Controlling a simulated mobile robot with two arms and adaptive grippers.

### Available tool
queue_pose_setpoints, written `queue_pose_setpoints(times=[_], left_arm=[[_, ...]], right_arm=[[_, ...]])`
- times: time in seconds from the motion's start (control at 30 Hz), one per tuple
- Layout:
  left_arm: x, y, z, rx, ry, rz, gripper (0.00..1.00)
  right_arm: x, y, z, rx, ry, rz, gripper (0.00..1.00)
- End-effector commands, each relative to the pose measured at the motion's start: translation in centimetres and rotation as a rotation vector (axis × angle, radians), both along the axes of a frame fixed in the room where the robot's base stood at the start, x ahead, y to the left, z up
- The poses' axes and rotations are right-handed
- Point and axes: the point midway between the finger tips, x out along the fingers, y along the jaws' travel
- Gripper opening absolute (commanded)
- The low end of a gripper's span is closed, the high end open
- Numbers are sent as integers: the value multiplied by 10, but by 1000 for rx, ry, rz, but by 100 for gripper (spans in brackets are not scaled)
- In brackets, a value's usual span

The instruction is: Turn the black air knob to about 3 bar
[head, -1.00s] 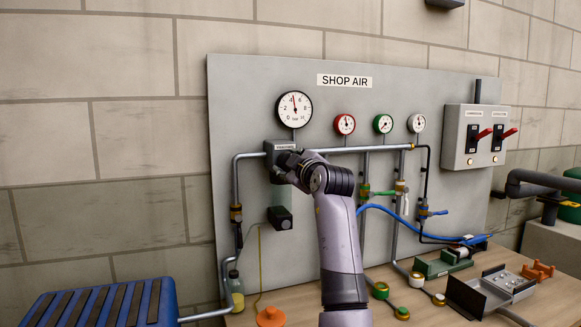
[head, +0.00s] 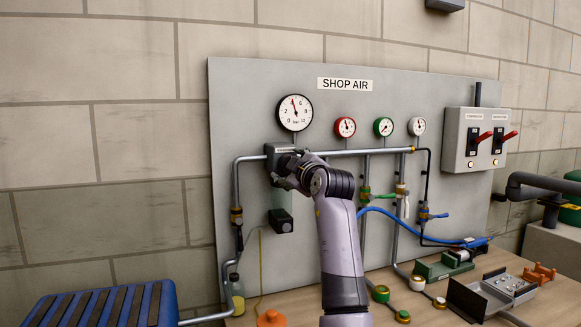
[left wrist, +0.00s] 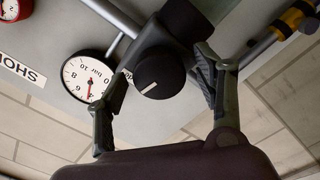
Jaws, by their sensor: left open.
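The black air knob (left wrist: 160,72), with a white pointer line, sits on the front of the dark regulator (head: 279,149) under the SHOP AIR sign. In the head view my gripper hides the knob. My left gripper (left wrist: 160,84) is open, with one finger on each side of the knob; gaps show in the left wrist view, though contact is hard to judge. The large white gauge (head: 294,111) above the regulator has a red needle near 4 bar. The gauge also shows upside down in the left wrist view (left wrist: 78,72). My right gripper is not in view.
Three small gauges, red (head: 345,127), green (head: 383,126) and white (head: 417,126), sit to the right on the panel. A grey switch box (head: 474,160) has red levers. A blue hose (head: 405,222) and pipes run past my arm. The bench below holds fittings and an open box (head: 490,292).

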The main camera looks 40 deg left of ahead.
Motion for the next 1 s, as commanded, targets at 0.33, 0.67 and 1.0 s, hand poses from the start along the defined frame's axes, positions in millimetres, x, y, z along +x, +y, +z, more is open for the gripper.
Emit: queue_pose_setpoints(times=[0.33,0.67,1.0], left_arm=[[-21,-45,-1,0,-1,-4,62],[-49,-97,-1,1,1,-1,62],[-55,-107,0,0,0,0,62]], right_arm=[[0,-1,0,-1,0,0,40],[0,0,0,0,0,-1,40],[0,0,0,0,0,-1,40]])
